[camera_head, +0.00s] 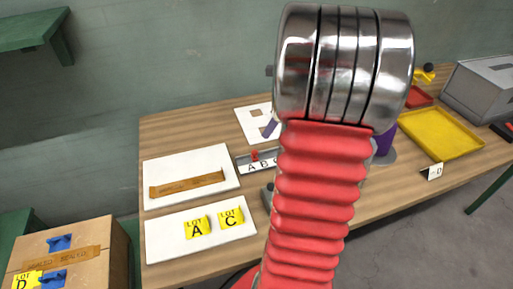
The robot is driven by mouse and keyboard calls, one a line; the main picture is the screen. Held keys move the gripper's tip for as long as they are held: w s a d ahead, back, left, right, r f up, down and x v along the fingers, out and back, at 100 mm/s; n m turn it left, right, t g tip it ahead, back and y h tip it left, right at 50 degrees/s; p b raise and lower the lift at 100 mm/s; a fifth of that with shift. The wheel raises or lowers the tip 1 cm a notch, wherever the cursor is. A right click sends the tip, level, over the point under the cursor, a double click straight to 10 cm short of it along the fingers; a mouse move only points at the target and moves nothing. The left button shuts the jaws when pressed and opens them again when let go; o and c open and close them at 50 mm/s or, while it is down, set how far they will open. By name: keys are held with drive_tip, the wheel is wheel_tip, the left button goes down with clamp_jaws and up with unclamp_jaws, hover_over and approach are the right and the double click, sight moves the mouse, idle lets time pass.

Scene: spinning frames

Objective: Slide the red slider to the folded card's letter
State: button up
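The red slider (255,155) stands up at the left part of a grey slider rail (243,163), above the letter A or close to it. The letters A, B and C show along the rail; its right part is hidden behind my arm. A small white folded card (434,172) stands at the table's front edge on the right, and its mark looks like a dash and a D, though it is small. My arm's red bellows and metal rings fill the middle of the view. My gripper itself does not show.
Yellow cards LOT A (197,227) and LOT C (231,217) lie on a white board (165,238). Another white board (160,170) bears a brown strip. A yellow tray (440,135) and grey box (480,88) are right. A cardboard box (95,235) stands lower left.

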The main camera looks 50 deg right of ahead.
sight(255, 151)
drive_tip(key=x, duration=1.4)
drive_tip(key=shift+c, duration=0.7)
clamp_jaws()
drive_tip(key=shift+r, duration=0.1)
